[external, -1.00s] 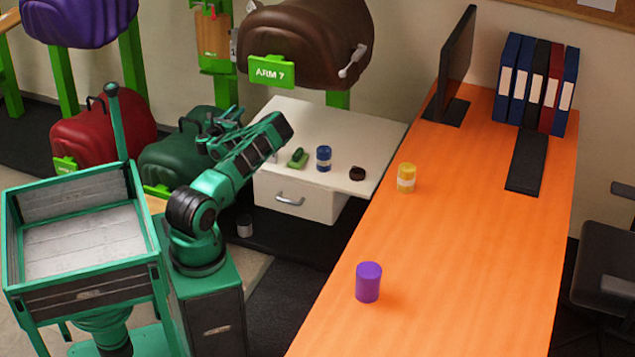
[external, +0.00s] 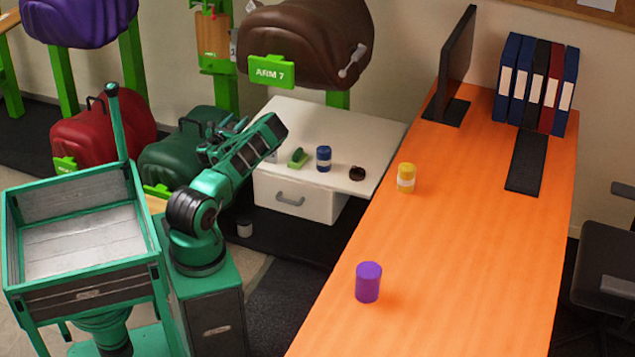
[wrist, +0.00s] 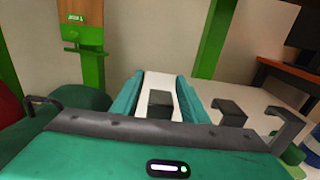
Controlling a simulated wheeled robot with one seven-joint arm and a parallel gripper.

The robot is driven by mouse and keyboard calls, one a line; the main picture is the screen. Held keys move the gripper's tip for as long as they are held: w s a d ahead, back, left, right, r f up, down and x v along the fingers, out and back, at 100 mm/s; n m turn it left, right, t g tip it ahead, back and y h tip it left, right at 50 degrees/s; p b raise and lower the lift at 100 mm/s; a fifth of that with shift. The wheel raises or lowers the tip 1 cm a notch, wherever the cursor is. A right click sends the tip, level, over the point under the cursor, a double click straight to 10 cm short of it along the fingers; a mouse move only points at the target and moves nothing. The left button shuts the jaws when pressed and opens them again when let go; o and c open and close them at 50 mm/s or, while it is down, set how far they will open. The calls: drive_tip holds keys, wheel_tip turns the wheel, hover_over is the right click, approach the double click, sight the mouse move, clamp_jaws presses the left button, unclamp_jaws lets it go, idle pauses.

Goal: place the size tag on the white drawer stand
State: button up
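The white drawer stand (external: 345,125) is against the back wall, its drawer front facing me. In the wrist view its pale top (wrist: 262,98) runs behind the fingers and to the right.
On the stand are a green object (external: 297,158), a blue jar (external: 323,158) and a dark round item (external: 357,174). The stand's back half is clear. The green saddle (external: 178,150) is left of my gripper; the orange desk (external: 450,250) is to the right.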

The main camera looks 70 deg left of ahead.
drive_tip(key=shift+r, duration=0.1)
drive_tip(key=shift+s+d, duration=0.15)
drive_tip(key=shift+s, duration=0.1)
drive_tip(key=v, duration=1.1)
drive_tip(key=shift+d, duration=0.2)
drive_tip(key=shift+s+r, duration=0.1)
